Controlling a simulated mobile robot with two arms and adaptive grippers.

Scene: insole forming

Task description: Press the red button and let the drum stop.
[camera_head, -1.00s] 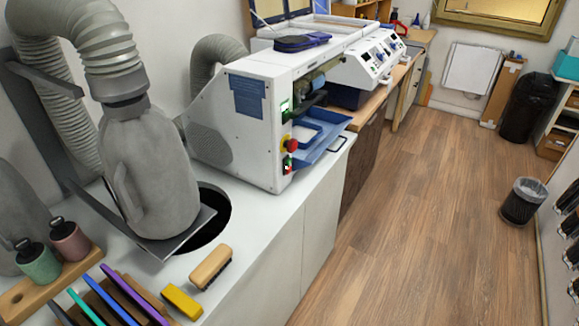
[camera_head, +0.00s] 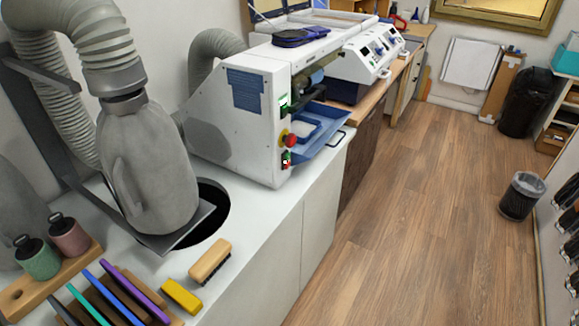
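A white machine (camera_head: 240,121) stands on the white counter. A red button (camera_head: 289,140) on a yellow base sits on its narrow front face, between a green switch above and a red-and-green switch (camera_head: 287,160) below. A drum or roller (camera_head: 316,78), partly hidden by the housing, shows in the opening above the blue tray (camera_head: 321,128). I cannot tell whether it is turning. Neither of my grippers is in view, and nothing is touching the button.
A grey hose and dust-collector (camera_head: 148,170) stand left of the machine by a round hole in the counter. A wooden brush (camera_head: 210,262), a yellow block (camera_head: 181,298) and colored tools lie in front. The wooden floor (camera_head: 430,220) at right is clear; a bin (camera_head: 521,196) stands beyond.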

